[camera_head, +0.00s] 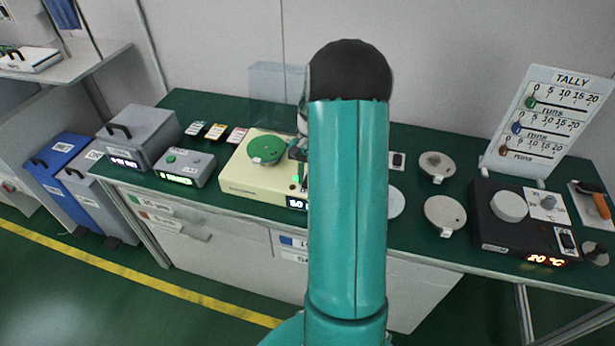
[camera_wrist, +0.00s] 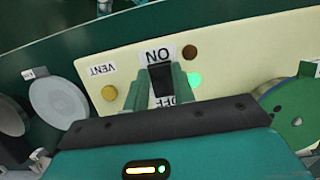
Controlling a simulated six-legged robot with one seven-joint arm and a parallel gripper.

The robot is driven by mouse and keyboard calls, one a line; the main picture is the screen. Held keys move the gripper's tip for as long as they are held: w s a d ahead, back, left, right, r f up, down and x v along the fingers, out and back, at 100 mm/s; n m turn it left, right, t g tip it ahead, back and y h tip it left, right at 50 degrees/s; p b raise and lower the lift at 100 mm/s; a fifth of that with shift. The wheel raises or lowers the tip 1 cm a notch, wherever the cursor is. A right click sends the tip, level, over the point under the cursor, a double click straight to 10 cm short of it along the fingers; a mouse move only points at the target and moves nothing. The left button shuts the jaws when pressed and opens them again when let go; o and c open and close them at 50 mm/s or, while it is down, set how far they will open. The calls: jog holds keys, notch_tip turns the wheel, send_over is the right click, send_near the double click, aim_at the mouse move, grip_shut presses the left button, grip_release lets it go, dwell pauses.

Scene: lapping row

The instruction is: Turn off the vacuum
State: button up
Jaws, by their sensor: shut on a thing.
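The cream vacuum unit (camera_head: 236,184) stands on the green bench, with a green disc (camera_head: 265,149) on top. In the wrist view its cream panel (camera_wrist: 225,55) carries a black switch (camera_wrist: 161,79) between an ON label (camera_wrist: 158,54) and a partly hidden OFF label (camera_wrist: 177,101). A green lamp (camera_wrist: 194,79) is lit beside the switch; a dark reddish lamp (camera_wrist: 189,51) is unlit. My gripper (camera_wrist: 161,86) is shut on the switch, one finger on each side. Which way the switch is set is unclear. In the head view my arm hides most of the gripper and switch.
A brass knob (camera_wrist: 109,92) sits by a VENT label (camera_wrist: 102,69). Grey discs (camera_head: 445,214) lie right of my arm, before a black hot plate (camera_head: 510,240) reading 20 °C and a tally board (camera_head: 548,120). A grey timer box (camera_head: 185,168) stands at left.

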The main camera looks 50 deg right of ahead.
jog(key=o, duration=1)
jog(key=v, duration=1.4)
